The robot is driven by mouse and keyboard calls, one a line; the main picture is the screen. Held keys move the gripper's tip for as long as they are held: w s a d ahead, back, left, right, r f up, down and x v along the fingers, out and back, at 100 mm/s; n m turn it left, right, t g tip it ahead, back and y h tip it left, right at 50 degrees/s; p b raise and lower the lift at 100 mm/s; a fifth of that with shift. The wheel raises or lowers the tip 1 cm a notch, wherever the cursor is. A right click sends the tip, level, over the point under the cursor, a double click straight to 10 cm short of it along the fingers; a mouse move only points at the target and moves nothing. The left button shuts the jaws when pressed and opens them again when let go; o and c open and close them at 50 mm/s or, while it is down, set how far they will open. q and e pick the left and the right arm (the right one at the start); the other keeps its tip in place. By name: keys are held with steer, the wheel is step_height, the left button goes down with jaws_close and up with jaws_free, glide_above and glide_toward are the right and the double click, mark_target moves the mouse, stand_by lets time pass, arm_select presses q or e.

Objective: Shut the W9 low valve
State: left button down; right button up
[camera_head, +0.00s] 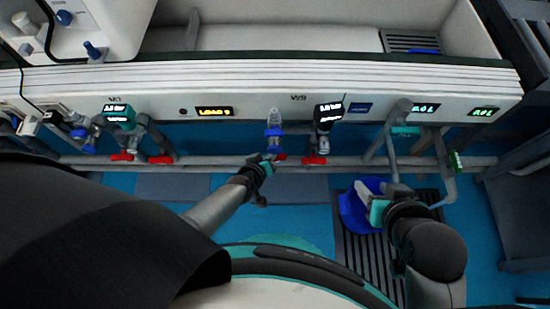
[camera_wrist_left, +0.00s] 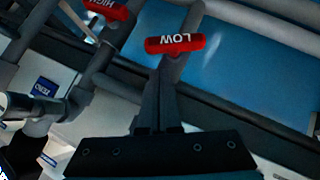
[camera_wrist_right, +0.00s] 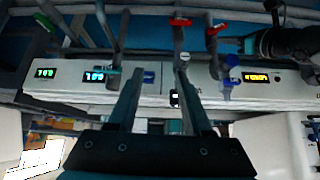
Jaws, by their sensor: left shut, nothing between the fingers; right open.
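The W9 low valve has a red handle marked LOW (camera_wrist_left: 175,45), lying crosswise over its pipe in the left wrist view. It also shows in the head view (camera_head: 281,157), below the W9 label, and in the right wrist view (camera_wrist_right: 215,30). My left gripper (camera_wrist_left: 163,76) is shut and empty, its fingertips just short of the LOW handle with a small apparent gap; whether they touch is unclear. In the head view the left gripper (camera_head: 268,160) is just left of the handle. My right gripper (camera_head: 375,197) is open and empty, to the right and nearer me.
The red HIGH handle (camera_head: 315,161) sits close to the right of LOW. A gauge (camera_head: 328,115) and a blue-and-clear fitting (camera_head: 274,130) stand above the handles. Grey pipes (camera_head: 340,160) run along the bench front. A blue object (camera_head: 357,215) lies on the floor grate below my right gripper.

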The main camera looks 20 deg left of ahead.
arm_select(q)
steer(key=shift+w+d+f+b, duration=0.1)
steer(key=shift+d+f+b, duration=0.2)
steer(key=shift+f+b, duration=0.15)
steer(key=shift+w+d+f+b, duration=0.1)
steer(key=shift+d+f+b, duration=0.2)
steer(key=shift+f, duration=0.2)
arm_select(e)
steer(key=shift+w+a+r+t+y, duration=0.1)
steer(key=shift+w+a+t+y, duration=0.45)
steer(key=shift+a+t, duration=0.35)
steer(key=shift+w+a+r+t+y, duration=0.1)
steer(key=shift+w+a+t+y, duration=0.25)
steer(key=shift+w+a+t, duration=0.55)
steer(key=shift+s+a, duration=0.15)
steer(key=shift+s, duration=0.1)
arm_select(q)
steer(key=shift+s, duration=0.1)
arm_select(e)
steer(key=shift+f+g, duration=0.1)
steer(key=shift+g, duration=0.2)
